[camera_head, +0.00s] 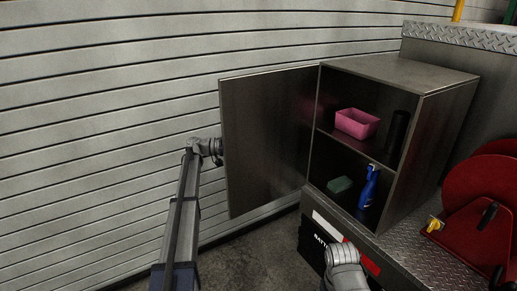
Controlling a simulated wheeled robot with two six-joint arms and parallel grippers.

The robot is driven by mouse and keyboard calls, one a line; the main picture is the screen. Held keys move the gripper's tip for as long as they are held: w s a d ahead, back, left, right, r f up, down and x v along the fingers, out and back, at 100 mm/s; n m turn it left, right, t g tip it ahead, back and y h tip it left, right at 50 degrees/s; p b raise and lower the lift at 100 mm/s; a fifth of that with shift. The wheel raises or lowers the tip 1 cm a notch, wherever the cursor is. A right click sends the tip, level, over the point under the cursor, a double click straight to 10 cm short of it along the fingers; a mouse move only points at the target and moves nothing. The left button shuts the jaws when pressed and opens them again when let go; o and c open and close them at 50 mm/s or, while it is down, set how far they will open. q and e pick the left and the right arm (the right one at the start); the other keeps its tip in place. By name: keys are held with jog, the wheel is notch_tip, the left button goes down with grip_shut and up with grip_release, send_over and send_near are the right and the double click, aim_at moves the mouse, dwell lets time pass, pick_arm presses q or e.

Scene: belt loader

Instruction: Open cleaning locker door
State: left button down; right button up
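The cleaning locker (430,112) is a dark metal cabinet on a ledge at the right, its front open to view. Its door (265,140) stands swung wide to the left, hinged at the cabinet's left side. My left gripper (215,149) is at the door's outer left edge, at about mid-height. Its fingertips are hidden or too small to make out, so I cannot tell whether it touches or grips the door. My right gripper (345,258) is low in front of the ledge, below the locker. Its fingers are not clear.
A pink tub (357,122) and a dark cylinder (397,133) stand on the upper shelf. A green block (340,185) and a blue spray bottle (369,187) are below. A red reel (482,212) is at the right. A slatted wall (95,110) stands behind the door.

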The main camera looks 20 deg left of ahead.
pick_arm(q)
jog(key=shift+w+a, duration=0.1)
jog(key=shift+w, duration=0.1)
dwell(0.3)
jog(key=c, duration=1.2)
grip_release()
jog(key=shift+o, duration=0.2)
jog(key=v, duration=0.7)
jog(key=shift+a, duration=0.3)
